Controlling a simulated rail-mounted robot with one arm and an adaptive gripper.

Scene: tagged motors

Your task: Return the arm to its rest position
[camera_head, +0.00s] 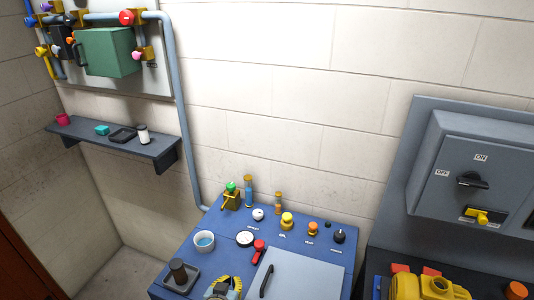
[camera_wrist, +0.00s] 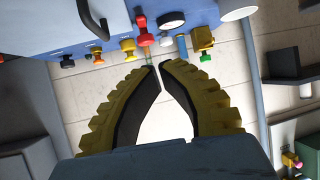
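My gripper (camera_wrist: 157,66) shows in the wrist view with its two yellow ribbed fingers bowed and their tips almost meeting. Nothing is held between them. In the head view the yellow ribbed fingers of my gripper (camera_head: 222,287) show at the bottom edge, over the front of the blue console (camera_head: 190,247). In the wrist view the console (camera_wrist: 40,36) appears upside down, beyond the fingertips. The rest of my arm is out of the head view.
A yellow motor (camera_head: 425,287) stands at lower right. A shelf (camera_head: 160,150) with small items is on the left wall.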

